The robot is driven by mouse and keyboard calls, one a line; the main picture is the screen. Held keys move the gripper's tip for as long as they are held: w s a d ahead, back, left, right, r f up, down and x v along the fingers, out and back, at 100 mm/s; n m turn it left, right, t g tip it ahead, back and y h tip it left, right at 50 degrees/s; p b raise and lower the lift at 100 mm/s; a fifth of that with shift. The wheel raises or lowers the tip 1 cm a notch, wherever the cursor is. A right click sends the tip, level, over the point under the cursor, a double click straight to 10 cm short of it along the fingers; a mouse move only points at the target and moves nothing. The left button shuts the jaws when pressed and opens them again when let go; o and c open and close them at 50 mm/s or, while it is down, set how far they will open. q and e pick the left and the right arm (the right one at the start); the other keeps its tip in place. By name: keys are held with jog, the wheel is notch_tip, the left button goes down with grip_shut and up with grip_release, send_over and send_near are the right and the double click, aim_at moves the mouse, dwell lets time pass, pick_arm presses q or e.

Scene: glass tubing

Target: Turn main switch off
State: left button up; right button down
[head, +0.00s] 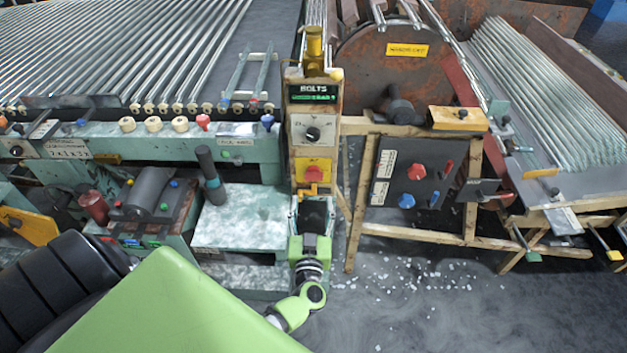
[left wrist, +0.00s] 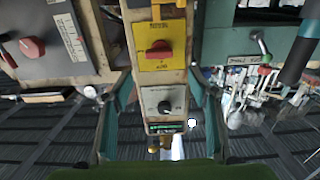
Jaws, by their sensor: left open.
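A red rotary switch (head: 314,173) sits on a yellow plate (head: 300,167) low on the upright control post (head: 299,108). I take it as the main switch, but its small lettering is hard to read. In the left wrist view the red switch (left wrist: 158,50) is upper centre, its handle lying roughly sideways. My left gripper (head: 313,203) is open and empty, just below and in front of the plate in the head view. Its two fingers (left wrist: 162,85) flank the post in the wrist view; no contact with the switch shows. My right gripper is not in view.
A black knob (head: 313,134) on a pale plate sits above the switch. A panel with red and blue knobs (head: 408,180) stands to the right on a wooden frame (head: 470,222). A pale green workbench (head: 240,222) is left of my gripper. Glass bits litter the floor.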

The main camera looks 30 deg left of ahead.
aim_at(314, 179)
pick_arm(q)
jog(key=x, duration=0.9)
jog(key=shift+w, duration=0.2)
jog(key=c, duration=1.1)
